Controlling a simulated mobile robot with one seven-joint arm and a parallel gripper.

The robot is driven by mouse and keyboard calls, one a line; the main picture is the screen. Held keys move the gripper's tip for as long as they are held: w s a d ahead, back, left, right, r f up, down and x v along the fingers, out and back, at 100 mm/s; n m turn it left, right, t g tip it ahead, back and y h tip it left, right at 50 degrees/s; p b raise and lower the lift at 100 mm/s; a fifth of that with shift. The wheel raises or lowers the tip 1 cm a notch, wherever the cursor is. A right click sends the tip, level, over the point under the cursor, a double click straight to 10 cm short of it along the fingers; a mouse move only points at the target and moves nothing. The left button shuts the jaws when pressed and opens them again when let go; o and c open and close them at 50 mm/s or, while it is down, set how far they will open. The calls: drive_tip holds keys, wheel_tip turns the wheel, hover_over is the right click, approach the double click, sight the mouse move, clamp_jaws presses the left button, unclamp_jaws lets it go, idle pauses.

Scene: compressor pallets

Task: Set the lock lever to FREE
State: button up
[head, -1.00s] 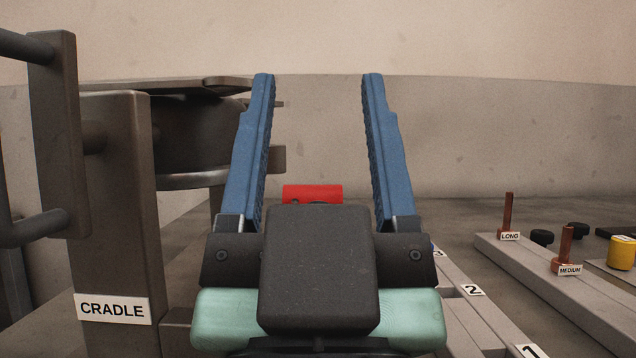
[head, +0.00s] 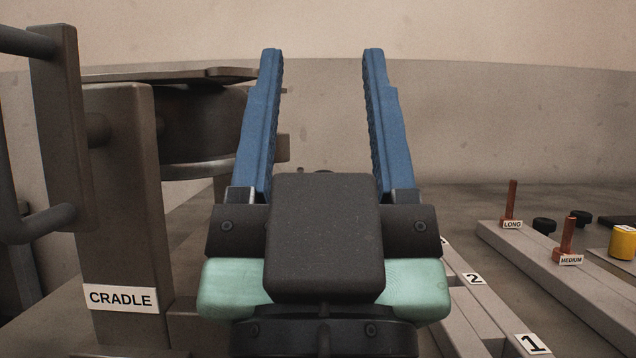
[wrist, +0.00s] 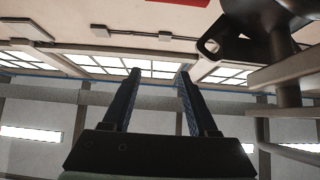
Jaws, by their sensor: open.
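My gripper (head: 322,55) is open and empty in the middle of the head view, with its two blue fingers spread and pointing away. It also shows in the wrist view (wrist: 159,74), with nothing between the fingers. A red part (wrist: 180,2) is cut off by the top edge of the wrist view; I cannot tell whether it is the lock lever. No red part shows in the head view now. No lever marked FREE can be made out. The grey cradle post (head: 125,220), labelled CRADLE, stands left of my gripper, apart from it.
A dark round body (head: 205,125) is beside the cradle post, left of my fingers. Bars (head: 50,130) stand at the far left. At right are numbered rails (head: 490,310), a beam with LONG and MEDIUM pins (head: 560,275) and a yellow cylinder (head: 622,242).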

drive_tip(key=w+r+n+g+p, duration=0.1)
drive_tip(key=w+r+g+p, duration=0.3)
drive_tip(key=r+p, duration=0.85)
drive_tip(key=w+r+g+y+p, duration=0.15)
drive_tip(key=w+r+p, duration=0.4)
drive_tip(key=p, duration=1.45)
drive_tip(key=w+r+n+g+h+p, duration=0.1)
drive_tip(key=w+r+g+p, duration=0.3)
drive_tip(key=r+p, duration=0.85)
wheel_tip(320, 180, down, 19)
drive_tip(key=w+a+n+g+y+p, duration=0.2)
drive_tip(key=n+g+y+p, duration=0.1)
drive_tip(key=n+g+p, duration=0.7)
drive_tip(key=s+d+f+n+g, duration=0.5)
drive_tip(key=s+f+n+g, duration=0.1)
drive_tip(key=s+f+g, duration=0.35)
drive_tip(key=shift+t+y, duration=0.3)
drive_tip(key=shift+y, duration=0.15)
drive_tip(key=b+x, duration=0.3)
drive_tip(key=x, duration=0.7)
drive_tip(key=shift+w+f+b, duration=0.1)
drive_tip(key=shift+f+b, duration=0.25)
drive_tip(key=shift+b, duration=0.05)
drive_tip(key=shift+x, duration=1.05)
